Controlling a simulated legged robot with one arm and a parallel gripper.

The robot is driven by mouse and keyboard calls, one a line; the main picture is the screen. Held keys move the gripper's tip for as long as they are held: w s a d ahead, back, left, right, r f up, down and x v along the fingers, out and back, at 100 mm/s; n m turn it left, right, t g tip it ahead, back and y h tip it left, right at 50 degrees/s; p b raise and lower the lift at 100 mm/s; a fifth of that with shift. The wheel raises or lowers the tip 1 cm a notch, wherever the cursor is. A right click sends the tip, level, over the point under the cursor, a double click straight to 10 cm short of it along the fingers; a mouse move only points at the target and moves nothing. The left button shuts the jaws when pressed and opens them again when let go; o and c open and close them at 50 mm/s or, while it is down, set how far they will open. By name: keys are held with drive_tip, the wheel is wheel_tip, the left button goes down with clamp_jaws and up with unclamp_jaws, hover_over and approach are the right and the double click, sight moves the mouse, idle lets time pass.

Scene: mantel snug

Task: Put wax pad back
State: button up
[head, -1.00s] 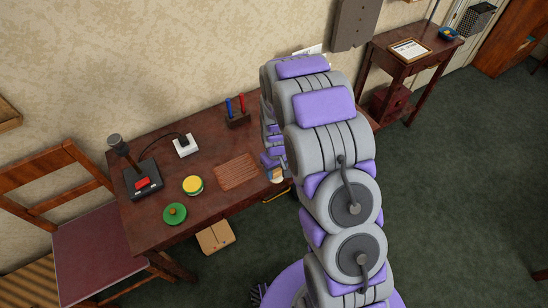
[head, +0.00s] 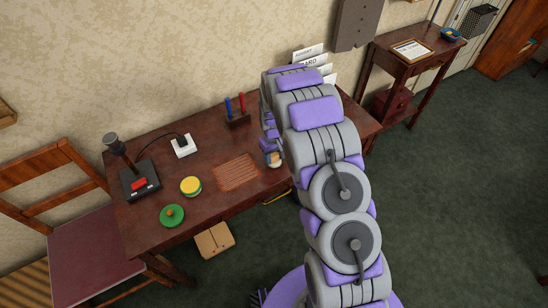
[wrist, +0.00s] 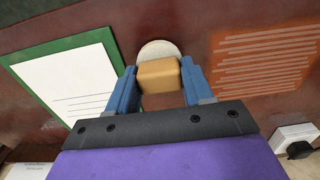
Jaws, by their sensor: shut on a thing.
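My gripper (wrist: 158,88) is shut on a tan block (wrist: 159,73), which I take to be the wax pad's grip. A pale round disc (wrist: 158,48) shows at the block's far side and looks like part of the pad. In the head view the held pad (head: 273,160) is above the desk's front part, just right of an orange-brown striped rectangle (head: 237,172). My arm hides part of it, and contact with the desk cannot be told. A round yellow tin (head: 190,186) with green at its side stands left of the rectangle. A green lid (head: 172,215) with an orange knob lies in front of it.
The desk (head: 215,130) also holds a black device with a red button (head: 139,184), a white plug box (head: 183,146) and a holder with blue and red tools (head: 237,119). A green-bordered white sheet (wrist: 70,80) shows in the wrist view. A chair (head: 85,215) stands left.

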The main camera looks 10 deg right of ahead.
sight(274, 155)
drive_tip(key=shift+a+f, duration=0.1)
drive_tip(key=shift+f, duration=0.2)
drive_tip(key=o, duration=1)
drive_tip(key=s+r+p, duration=0.2)
drive_tip(key=s+r, duration=0.1)
drive_tip(key=r, duration=0.7)
drive_tip(key=s+r+p, duration=0.1)
drive_tip(key=s+r, duration=0.3)
drive_tip(key=r, duration=0.7)
drive_tip(key=s+r+m, duration=0.1)
drive_tip(key=s+r, duration=0.3)
drive_tip(key=s, duration=0.7)
drive_tip(key=s+r+m+g, duration=0.1)
drive_tip(key=s+r, duration=0.3)
drive_tip(key=s, duration=0.8)
drive_tip(key=s+r+m, duration=0.1)
drive_tip(key=s+r, duration=0.4)
drive_tip(key=s, duration=0.7)
drive_tip(key=shift+s+m+g, duration=0.15)
drive_tip(key=shift+m+g, duration=0.15)
drive_tip(key=shift+g, duration=0.1)
